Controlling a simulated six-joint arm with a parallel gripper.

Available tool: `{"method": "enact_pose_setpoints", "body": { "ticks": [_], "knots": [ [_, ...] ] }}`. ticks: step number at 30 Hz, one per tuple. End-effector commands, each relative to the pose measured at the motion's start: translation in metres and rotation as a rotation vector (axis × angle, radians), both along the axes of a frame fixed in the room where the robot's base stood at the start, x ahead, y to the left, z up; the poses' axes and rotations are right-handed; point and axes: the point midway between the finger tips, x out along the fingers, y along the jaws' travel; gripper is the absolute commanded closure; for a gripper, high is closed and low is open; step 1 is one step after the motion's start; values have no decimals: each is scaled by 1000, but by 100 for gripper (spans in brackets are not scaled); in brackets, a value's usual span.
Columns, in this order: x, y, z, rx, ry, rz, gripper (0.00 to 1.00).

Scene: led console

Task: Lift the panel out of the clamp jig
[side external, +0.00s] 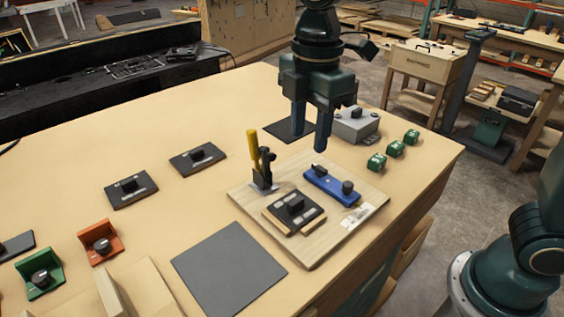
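The clamp jig is a pale wooden board (285,245) on the workbench. A toggle clamp (264,170) with a yellow handle stands on it, the handle pointing up. A dark panel (292,206) with a black knob or block and light marks lies on a small wooden nest at the front of the board. It is not clear whether the clamp touches the panel. A blue block (325,184) with a dark knob lies on the board to the right. My gripper (309,138) is open and empty, pointing down above and behind the board, apart from the panel.
Two similar dark panels (197,158) (131,189) lie to the left. A grey mat (229,268) lies in front, bare. A grey box (356,125) and green blocks (396,148) stand behind right. Orange (99,243) and green (40,275) brackets stand at front left.

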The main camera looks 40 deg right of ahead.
Motion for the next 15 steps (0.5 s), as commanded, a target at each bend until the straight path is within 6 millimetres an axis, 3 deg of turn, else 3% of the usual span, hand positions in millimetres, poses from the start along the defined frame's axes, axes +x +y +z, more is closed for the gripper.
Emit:
{"method": "enact_pose_setpoints", "body": {
  "ticks": [6, 15],
  "knots": [
    [7, 15, -7, -14, 27, 95, 60],
    [8, 15, -12, -14, 28, 99, 60]
  ]
}}
